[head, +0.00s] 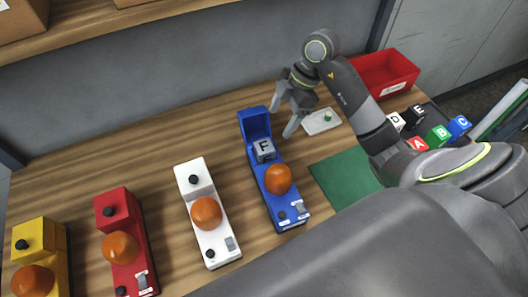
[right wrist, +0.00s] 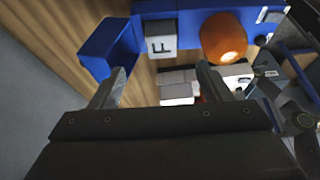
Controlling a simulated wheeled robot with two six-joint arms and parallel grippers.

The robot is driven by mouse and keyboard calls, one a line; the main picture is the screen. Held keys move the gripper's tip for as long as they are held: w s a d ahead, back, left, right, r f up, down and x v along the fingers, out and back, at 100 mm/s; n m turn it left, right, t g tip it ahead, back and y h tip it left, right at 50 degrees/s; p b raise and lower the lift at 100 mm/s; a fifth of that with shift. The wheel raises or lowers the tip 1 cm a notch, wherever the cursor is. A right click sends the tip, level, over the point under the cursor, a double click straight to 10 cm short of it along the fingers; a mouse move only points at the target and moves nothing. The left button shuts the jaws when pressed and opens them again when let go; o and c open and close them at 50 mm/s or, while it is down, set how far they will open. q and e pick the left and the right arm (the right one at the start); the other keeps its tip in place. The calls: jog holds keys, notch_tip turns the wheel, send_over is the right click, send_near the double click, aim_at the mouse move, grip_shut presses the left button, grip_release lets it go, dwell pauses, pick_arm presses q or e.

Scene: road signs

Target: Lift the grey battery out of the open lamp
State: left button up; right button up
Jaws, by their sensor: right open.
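The blue lamp (head: 285,212) stands on the table with its blue lid (head: 254,122) raised at the far end. The grey battery (head: 263,149), marked F, sits in the open compartment between the lid and the lamp's orange dome (head: 278,179). In the right wrist view the battery (right wrist: 161,42) lies beyond my fingertips, between the lid (right wrist: 108,46) and the orange dome (right wrist: 224,38). My right gripper (head: 282,121) is open and empty, just right of the raised lid and apart from the battery.
White (head: 224,242), red (head: 134,252) and yellow (head: 37,235) lamps stand to the left. A green mat (head: 342,178) lies right of the blue lamp. A white tray (head: 321,126), a red bin (head: 390,72) and several lettered cubes (head: 437,136) are at the right.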

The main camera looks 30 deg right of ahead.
send_over(267, 145)
jog(key=d, duration=0.2)
notch_tip(267, 145, down, 5)
jog(key=shift+s+f+p, duration=0.1)
jog(key=shift+p, duration=0.35)
jog(key=p+x, duration=0.2)
jog(key=x, duration=0.2)
jog(key=shift+s, duration=0.1)
jog(key=shift+a+f, duration=0.25)
jog(key=shift+f, duration=0.3)
jog(key=c, duration=1.4)
